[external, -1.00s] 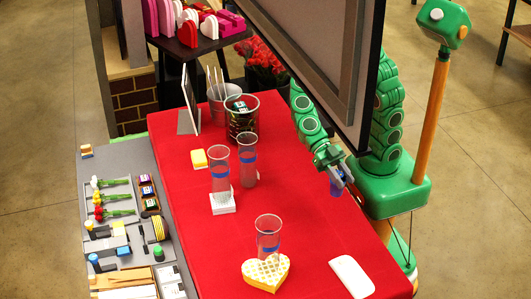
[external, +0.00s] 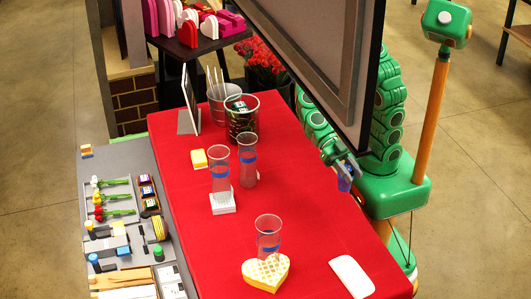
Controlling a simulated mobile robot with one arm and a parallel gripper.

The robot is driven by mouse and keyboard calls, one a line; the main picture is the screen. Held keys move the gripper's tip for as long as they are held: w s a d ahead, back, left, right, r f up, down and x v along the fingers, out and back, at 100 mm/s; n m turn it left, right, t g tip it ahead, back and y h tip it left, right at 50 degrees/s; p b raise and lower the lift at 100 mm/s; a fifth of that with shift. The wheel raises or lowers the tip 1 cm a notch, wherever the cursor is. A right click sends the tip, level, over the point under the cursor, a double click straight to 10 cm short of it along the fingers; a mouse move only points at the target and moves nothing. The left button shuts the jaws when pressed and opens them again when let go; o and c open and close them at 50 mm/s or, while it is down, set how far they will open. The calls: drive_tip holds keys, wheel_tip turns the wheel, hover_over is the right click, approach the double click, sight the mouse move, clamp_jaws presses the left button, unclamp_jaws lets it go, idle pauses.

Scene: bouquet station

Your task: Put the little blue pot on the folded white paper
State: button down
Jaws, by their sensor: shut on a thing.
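My gripper (external: 347,168) is at the right side of the red table, partly behind the lower edge of the dark panel. It is shut on the little blue pot (external: 344,184), which hangs just below the fingers, above the table's right edge. The folded white paper (external: 351,277) lies flat on the red cloth at the front right, apart from the pot and nearer the camera. Part of my arm is hidden by the panel.
A clear cup with a blue band (external: 268,237) stands by a heart-shaped waffle-patterned box (external: 265,273), left of the paper. Two clear tubes (external: 219,172) stand mid-table. A large dark panel (external: 318,60) hangs over the right. Cloth between pot and paper is clear.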

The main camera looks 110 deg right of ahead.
drive_tip(key=a+n+g, duration=0.1)
drive_tip(key=a, duration=1.3)
drive_tip(key=shift+n+g, duration=0.3)
drive_tip(key=shift+w+a+f, duration=1.25)
drive_tip(key=shift+a+f, duration=0.75)
drive_tip(key=shift+w+a+f, duration=1.25)
drive_tip(key=shift+a+f, duration=0.75)
drive_tip(key=shift+f, duration=0.05)
drive_tip(key=shift+w+a+f, duration=1.25)
drive_tip(key=shift+a+f, duration=0.75)
drive_tip(key=c, duration=0.8)
unclamp_jaws()
drive_tip(key=shift+f, duration=0.1)
